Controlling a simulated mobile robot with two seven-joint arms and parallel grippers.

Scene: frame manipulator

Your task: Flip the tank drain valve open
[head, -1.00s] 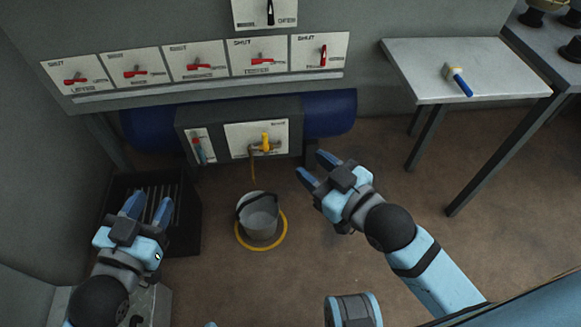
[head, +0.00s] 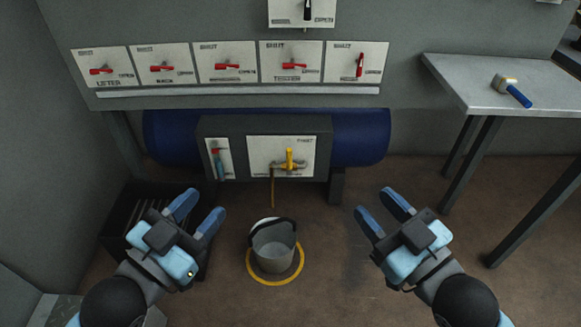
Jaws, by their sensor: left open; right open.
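The yellow drain valve handle (head: 290,158) stands upright on a white plate (head: 262,146) on the dark box in front of the blue tank (head: 358,137). A short tap pipe runs left from it, and a thin brown line, either a stream or a tube, hangs from its end. A grey bucket (head: 273,250) stands below, inside a yellow floor ring (head: 277,281). My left gripper (head: 200,210) is open and empty, left of the bucket. My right gripper (head: 380,208) is open and empty, to the right of and below the valve. Neither touches the valve.
A row of white plates with red levers (head: 226,66) runs above the tank, over a pale rail (head: 237,91). A dark crate (head: 125,207) sits at left, partly behind my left gripper. A table (head: 475,92) with a blue-handled tool (head: 515,93) stands at right.

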